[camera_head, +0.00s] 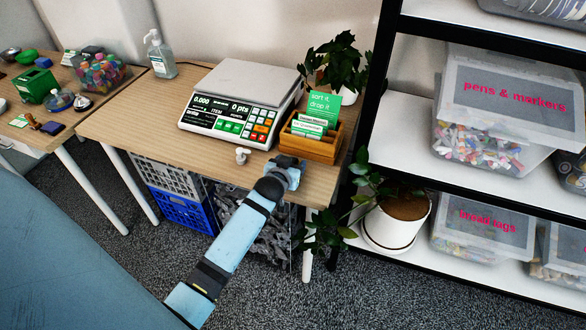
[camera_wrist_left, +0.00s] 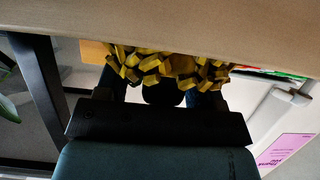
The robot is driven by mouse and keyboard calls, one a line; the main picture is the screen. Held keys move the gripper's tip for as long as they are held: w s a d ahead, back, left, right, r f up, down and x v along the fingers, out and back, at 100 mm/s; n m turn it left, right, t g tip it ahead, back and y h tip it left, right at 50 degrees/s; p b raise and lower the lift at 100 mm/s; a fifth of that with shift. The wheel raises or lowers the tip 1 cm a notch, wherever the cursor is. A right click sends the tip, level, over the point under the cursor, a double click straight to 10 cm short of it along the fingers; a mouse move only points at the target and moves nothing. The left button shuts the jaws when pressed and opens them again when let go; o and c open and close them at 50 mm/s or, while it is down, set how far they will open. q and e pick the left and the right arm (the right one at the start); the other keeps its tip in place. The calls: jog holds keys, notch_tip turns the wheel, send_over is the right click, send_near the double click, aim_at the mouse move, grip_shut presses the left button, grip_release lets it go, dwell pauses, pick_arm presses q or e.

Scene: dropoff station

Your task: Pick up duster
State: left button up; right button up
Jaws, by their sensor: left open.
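My left gripper (camera_head: 290,168) is at the front right edge of the wooden table, just in front of the wooden card box. It is open. In the left wrist view its dark fingers (camera_wrist_left: 163,92) stand apart below the table edge. A tufted yellow-and-dark thing (camera_wrist_left: 160,65), which looks like the duster, shows at and beyond the fingertips. I cannot tell whether the fingers touch it. In the head view I cannot make out the duster. My right gripper is not in view.
The wooden table (camera_head: 170,128) bears a scale (camera_head: 235,105), a card box (camera_head: 312,148), a small white object (camera_head: 242,155) and a pump bottle (camera_head: 160,54). A potted plant (camera_head: 395,220) and a black-framed shelf (camera_head: 372,95) stand close on the right. Crates (camera_head: 180,205) stand underneath.

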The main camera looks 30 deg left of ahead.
pick_arm(q)
jog(key=shift+s+r, duration=0.1)
jog(key=shift+d, duration=0.1)
jog(key=shift+c, duration=1.1)
jog(key=c, duration=0.9)
jog(key=shift+o, duration=0.2)
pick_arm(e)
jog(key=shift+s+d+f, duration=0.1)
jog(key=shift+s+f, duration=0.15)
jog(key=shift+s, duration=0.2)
pick_arm(q)
jog(key=shift+r, duration=0.65)
notch_tip(320, 180, up, 19)
jog(key=p, duration=0.3)
jog(key=shift+f, duration=0.15)
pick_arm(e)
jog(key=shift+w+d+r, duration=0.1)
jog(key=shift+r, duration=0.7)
